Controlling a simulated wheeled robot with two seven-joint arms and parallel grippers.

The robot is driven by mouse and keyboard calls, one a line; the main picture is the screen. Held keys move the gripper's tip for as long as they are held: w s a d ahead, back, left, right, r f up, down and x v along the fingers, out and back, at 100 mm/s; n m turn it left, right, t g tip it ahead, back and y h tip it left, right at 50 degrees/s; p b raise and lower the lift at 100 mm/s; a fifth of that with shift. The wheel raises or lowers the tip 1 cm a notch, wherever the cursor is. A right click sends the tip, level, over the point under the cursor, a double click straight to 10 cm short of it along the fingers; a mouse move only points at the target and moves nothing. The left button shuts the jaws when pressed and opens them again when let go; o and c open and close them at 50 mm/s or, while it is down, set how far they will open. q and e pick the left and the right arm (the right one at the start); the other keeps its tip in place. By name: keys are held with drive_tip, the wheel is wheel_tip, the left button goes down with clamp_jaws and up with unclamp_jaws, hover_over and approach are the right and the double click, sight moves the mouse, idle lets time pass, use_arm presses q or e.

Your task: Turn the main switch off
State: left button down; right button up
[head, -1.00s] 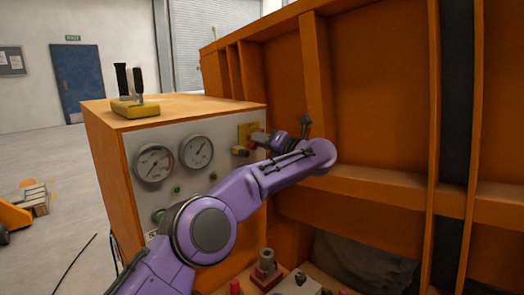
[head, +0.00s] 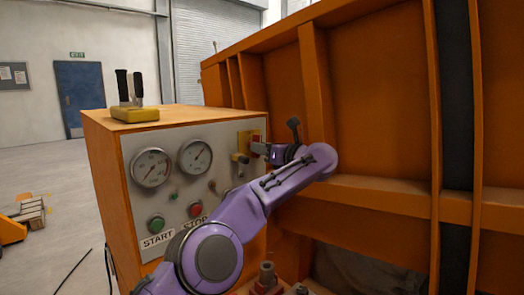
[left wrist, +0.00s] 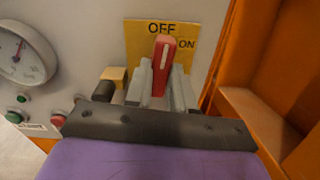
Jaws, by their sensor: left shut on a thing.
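The main switch has a red handle (left wrist: 163,62) in front of a yellow plate (left wrist: 138,40) marked OFF at the top and ON at the right. In the left wrist view the handle points up, close below the word OFF. My left gripper (left wrist: 158,88) is shut on the red handle, with a finger on each side of it. In the head view the gripper (head: 262,149) is at the right side of the panel, over part of the yellow plate (head: 243,140). The switch's base is hidden behind the fingers. My right gripper is not in view.
The orange control cabinet (head: 105,160) carries two gauges, a green START button (head: 156,223) and a red STOP button (head: 196,210). A yellow block with black levers (head: 134,113) stands on top. The orange ribbed wall (head: 375,90) rises close on the right.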

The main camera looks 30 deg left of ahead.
use_arm(q)
drive_tip(key=shift+r, duration=0.3)
drive_tip(key=c, duration=1.4)
unclamp_jaws()
drive_tip(key=o, duration=0.4)
drive_tip(key=shift+o, duration=0.2)
drive_tip(key=shift+f, duration=0.15)
drive_tip(key=b+v, duration=0.1)
drive_tip(key=v, duration=0.9)
drive_tip(key=shift+d+b, duration=0.25)
drive_tip(key=shift+b, duration=0.15)
